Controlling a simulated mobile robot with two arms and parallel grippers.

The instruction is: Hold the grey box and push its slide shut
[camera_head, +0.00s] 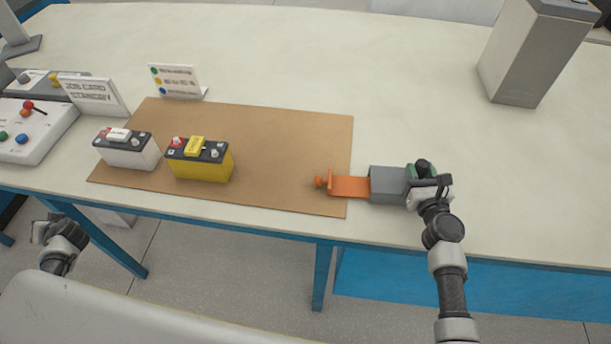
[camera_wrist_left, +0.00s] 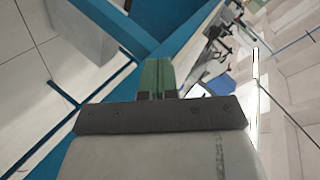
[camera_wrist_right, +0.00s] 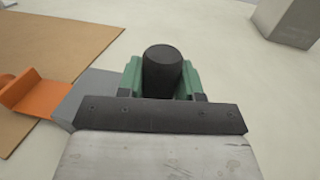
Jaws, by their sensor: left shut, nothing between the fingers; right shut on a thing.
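The grey box (camera_head: 387,184) lies on the table at the right edge of the brown mat. Its orange slide (camera_head: 350,187) sticks out of its left side over the mat, with an orange knob (camera_head: 320,183) at the end. My right gripper (camera_head: 424,172) is at the box's right end, its green fingers shut on an upright black post (camera_wrist_right: 163,70). In the right wrist view the box (camera_wrist_right: 88,97) and slide (camera_wrist_right: 40,94) show left of the fingers; the box is partly hidden by the gripper. My left gripper (camera_wrist_left: 157,78) is shut and empty, off the table's front edge at lower left.
A yellow battery (camera_head: 203,165) and a white battery (camera_head: 128,152) stand on the brown mat (camera_head: 270,150). Two cards (camera_head: 177,80) and a control box (camera_head: 35,128) are at the left. A tall grey block (camera_head: 520,60) stands at the back right.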

